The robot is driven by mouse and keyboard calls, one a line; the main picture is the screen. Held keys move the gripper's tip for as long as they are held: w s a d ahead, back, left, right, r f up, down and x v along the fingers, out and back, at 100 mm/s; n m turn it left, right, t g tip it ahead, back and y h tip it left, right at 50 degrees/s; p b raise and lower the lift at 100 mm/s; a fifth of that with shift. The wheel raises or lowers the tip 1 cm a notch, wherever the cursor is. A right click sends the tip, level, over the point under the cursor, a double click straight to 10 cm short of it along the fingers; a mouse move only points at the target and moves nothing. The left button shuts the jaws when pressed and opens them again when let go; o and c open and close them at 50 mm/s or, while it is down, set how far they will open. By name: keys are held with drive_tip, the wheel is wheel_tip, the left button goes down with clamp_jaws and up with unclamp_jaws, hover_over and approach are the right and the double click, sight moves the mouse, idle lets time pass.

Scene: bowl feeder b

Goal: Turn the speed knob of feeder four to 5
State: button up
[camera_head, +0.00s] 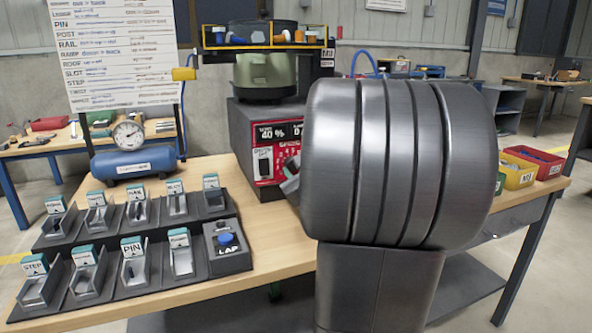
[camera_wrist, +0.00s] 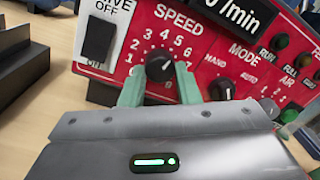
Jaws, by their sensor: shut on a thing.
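The feeder's red control panel (camera_wrist: 215,45) fills the upper wrist view. Its black speed knob (camera_wrist: 159,66) sits below the word SPEED, inside a ring of white numbers. My gripper (camera_wrist: 160,76) has its two green fingers on either side of this knob, shut on it. The knob's pointer is too small to read surely. In the head view the feeder (camera_head: 262,135) stands on the bench with a green bowl (camera_head: 265,72) on top. My arm hides much of its front, and my gripper is mostly hidden there. I cannot read a feeder number.
A black rocker switch (camera_wrist: 97,39) is left of the knob, and the mode knob (camera_wrist: 221,87) is close to the right finger. Small labelled part holders (camera_head: 130,245) stand at the bench's left. Yellow (camera_head: 517,170) and red bins are at the right.

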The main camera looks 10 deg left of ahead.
drive_tip(key=o, duration=1)
drive_tip(key=shift+p+v, duration=1.2)
drive_tip(key=shift+v, duration=5.75)
drive_tip(key=shift+w+a+f, duration=0.1)
drive_tip(key=b+x, duration=0.2)
drive_tip(key=x, duration=1.1)
drive_tip(key=shift+w+a, duration=0.15)
drive_tip(key=shift+w, duration=0.2)
drive_tip(key=shift+s, duration=0.1)
